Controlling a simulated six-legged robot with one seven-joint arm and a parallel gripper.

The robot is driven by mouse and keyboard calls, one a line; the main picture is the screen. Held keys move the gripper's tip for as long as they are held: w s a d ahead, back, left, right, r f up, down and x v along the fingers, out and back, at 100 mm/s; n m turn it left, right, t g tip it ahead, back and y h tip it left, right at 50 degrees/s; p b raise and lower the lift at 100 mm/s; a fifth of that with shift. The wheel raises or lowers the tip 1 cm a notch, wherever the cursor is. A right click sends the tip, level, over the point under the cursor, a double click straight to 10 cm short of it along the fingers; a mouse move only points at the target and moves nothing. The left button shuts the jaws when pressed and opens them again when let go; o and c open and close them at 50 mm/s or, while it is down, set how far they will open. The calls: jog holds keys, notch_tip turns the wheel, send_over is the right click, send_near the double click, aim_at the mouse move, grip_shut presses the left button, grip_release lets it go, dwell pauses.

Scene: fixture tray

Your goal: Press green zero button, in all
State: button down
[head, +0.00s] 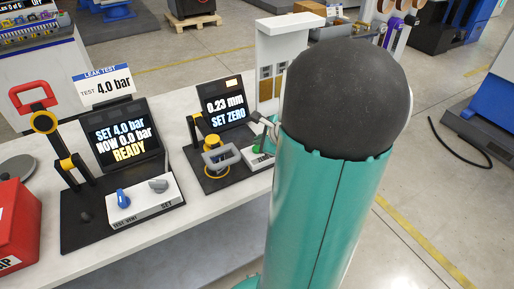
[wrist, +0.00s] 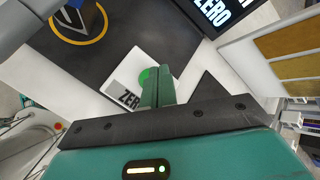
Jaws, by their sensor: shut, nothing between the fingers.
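The green zero button (wrist: 145,76) sits on a white box (wrist: 126,70) lettered "ZERO" in the wrist view. My gripper (wrist: 161,72) is shut and empty, its fingertips overlapping the right part of the button in that view; I cannot tell whether they touch it. In the head view a bit of the green button (head: 257,149) shows on the white box (head: 261,162), with most of the box hidden behind my arm. The gauge screen (head: 226,110) behind it reads "0.23 mm" and "SET ZERO".
The gauge stand with a yellow part (head: 212,141) and grey ring is left of the button box. A leak test station (head: 122,133) with a blue knob (head: 123,198) stands further left. A red box (head: 17,222) is at far left. A white upright panel (head: 283,45) rises behind.

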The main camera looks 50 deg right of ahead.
jog(key=shift+f, duration=0.35)
jog(key=shift+f, duration=0.45)
dwell(0.6)
jog(key=shift+r, duration=0.9)
jog(key=shift+r, duration=2.5)
